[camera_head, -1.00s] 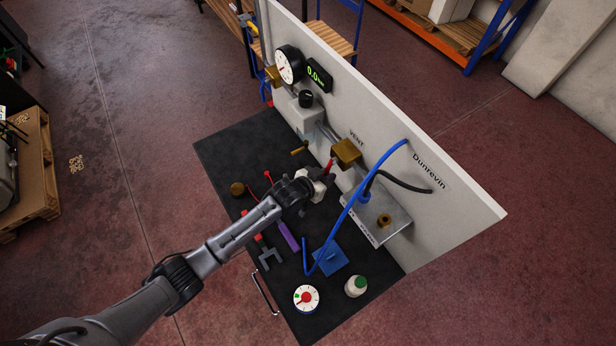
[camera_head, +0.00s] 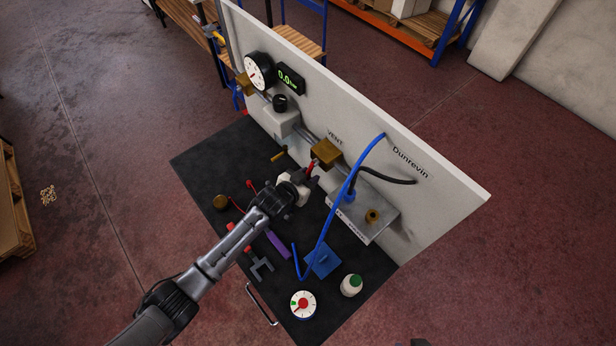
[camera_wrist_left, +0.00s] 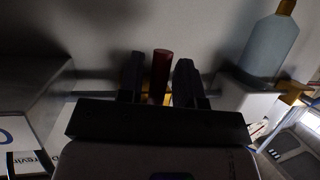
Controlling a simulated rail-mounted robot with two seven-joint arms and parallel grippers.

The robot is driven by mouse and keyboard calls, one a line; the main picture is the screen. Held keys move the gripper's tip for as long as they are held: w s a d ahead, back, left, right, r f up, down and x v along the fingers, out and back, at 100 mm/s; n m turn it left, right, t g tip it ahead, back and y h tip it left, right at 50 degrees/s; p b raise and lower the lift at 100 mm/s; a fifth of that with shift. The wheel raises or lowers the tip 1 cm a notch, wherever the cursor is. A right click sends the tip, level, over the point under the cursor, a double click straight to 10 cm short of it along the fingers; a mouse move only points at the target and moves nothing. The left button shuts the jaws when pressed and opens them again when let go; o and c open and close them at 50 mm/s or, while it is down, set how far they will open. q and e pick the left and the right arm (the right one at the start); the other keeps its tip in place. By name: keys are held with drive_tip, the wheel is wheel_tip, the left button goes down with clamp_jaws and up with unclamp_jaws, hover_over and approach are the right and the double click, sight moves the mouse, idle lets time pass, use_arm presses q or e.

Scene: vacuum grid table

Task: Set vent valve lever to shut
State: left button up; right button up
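The vent valve is a brass block (camera_head: 326,153) under the "VENT" label on the white panel. Its red lever (camera_head: 311,167) points down and out from the block. My left gripper (camera_head: 306,181) is at the lever. In the left wrist view, the red lever (camera_wrist_left: 161,74) stands between the two dark fingers (camera_wrist_left: 159,83) of my left gripper. The fingers are spread, with a narrow gap to the lever on the left; contact on the right cannot be told. The lever's base is partly hidden. My right gripper is not in view.
A white regulator box (camera_head: 282,121) with a black knob is on the left.

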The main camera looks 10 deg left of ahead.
use_arm(q)
drive_tip(key=shift+o, duration=0.6)
drive_tip(key=v, duration=1.3)
drive_tip(key=shift+s+a, duration=0.2)
drive_tip(key=shift+s, duration=0.15)
drive_tip(key=shift+r, duration=0.1)
